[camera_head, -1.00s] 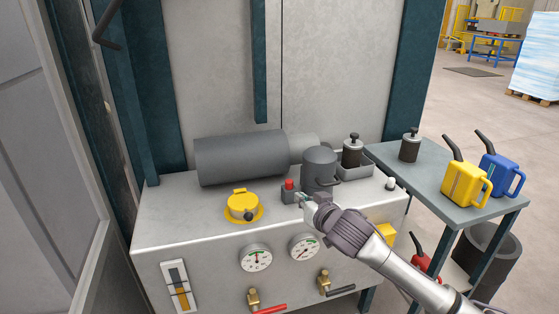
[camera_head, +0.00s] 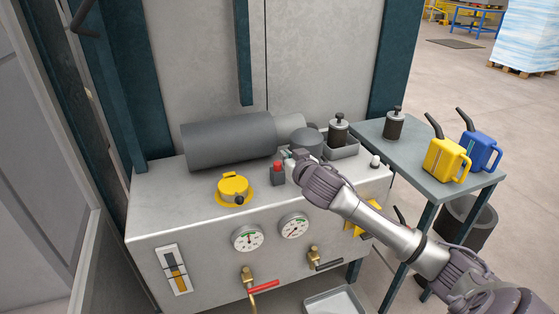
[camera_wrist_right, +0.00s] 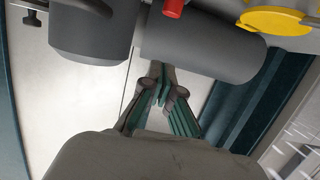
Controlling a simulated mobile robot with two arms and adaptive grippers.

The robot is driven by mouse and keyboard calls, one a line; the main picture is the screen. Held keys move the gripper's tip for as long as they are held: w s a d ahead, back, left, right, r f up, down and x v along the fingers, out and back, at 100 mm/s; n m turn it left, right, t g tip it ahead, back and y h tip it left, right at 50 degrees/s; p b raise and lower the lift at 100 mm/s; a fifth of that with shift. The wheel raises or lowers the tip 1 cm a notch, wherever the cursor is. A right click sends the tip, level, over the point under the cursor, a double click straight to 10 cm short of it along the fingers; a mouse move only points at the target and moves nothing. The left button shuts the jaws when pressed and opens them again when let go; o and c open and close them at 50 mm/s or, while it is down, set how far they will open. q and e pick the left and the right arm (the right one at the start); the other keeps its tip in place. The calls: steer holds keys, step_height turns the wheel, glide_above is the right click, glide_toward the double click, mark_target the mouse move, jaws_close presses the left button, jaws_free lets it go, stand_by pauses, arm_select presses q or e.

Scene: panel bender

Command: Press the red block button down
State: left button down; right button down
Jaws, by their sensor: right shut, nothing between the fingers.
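The red button (camera_head: 277,166) sits on top of a small dark grey block on the machine's light grey top. In the right wrist view the red button (camera_wrist_right: 173,8) shows at the top edge, partly cut off. My right gripper (camera_head: 287,155) is just up and right of the red button in the head view, with its fingers shut and empty. In the right wrist view its fingertips (camera_wrist_right: 160,80) point at the grey cylinder, and the red button lies beyond them. I see no contact between fingers and button. My left gripper is out of view.
A large grey cylinder (camera_head: 230,139) lies behind the button, and a yellow cap (camera_head: 233,187) stands to its left. An upright dark cylinder (camera_head: 307,143) is close right of my gripper. A side table (camera_head: 435,184) holds yellow and blue cans.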

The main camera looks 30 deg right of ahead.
steer(key=p, duration=0.1)
glide_above(277, 168)
steer(key=shift+s+d+f, duration=0.1)
steer(key=shift+s+f, duration=0.25)
steer(key=shift+f, duration=0.3)
steer(key=f, duration=0.4)
steer(key=shift+s+f, duration=0.1)
steer(key=shift+s, duration=0.1)
